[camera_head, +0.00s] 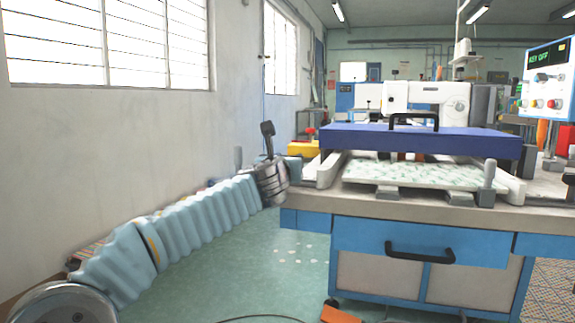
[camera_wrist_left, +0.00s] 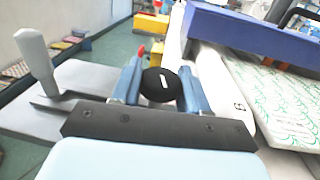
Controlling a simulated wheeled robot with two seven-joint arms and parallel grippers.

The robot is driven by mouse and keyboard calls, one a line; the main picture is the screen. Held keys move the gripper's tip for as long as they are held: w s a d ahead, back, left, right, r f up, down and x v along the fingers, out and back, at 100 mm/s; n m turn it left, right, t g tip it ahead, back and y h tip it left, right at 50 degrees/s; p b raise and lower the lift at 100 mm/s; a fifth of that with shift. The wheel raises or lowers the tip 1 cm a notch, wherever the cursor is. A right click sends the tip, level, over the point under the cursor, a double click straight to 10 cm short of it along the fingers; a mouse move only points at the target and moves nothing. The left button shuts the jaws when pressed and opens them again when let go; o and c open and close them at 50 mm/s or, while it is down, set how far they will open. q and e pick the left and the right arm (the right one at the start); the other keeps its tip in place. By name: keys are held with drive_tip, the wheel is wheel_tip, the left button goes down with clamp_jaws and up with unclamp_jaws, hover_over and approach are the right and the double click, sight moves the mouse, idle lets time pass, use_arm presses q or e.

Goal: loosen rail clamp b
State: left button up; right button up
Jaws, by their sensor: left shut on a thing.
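In the left wrist view, my left gripper (camera_wrist_left: 158,88) has its two blue-grey fingers closed on a round black knob (camera_wrist_left: 161,85). The knob has a short white line on its top, and no letter on it can be read. In the head view, my left arm reaches from the left to the table's left end, where my wrist (camera_head: 271,180) hides the fingers and the knob. A light grey upright handle (camera_wrist_left: 36,57) stands on a grey block left of the gripper. A similar grey handle (camera_head: 489,175) stands at the table's front right. My right gripper is not in view.
A blue plate (camera_head: 430,142) with a black handle lies over a white patterned panel (camera_head: 415,176) on the table. A white sewing machine (camera_head: 428,97) stands behind. A control box (camera_head: 546,82) is at the right. A wall (camera_head: 110,140) runs along the left.

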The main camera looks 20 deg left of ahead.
use_arm(q)
drive_tip(key=o, duration=1)
drive_tip(key=s, duration=0.4)
drive_tip(key=s+b, duration=0.1)
drive_tip(key=s, duration=0.4)
drive_tip(key=s+d, duration=0.1)
drive_tip(key=s, duration=0.3)
drive_tip(key=shift+s, duration=0.4)
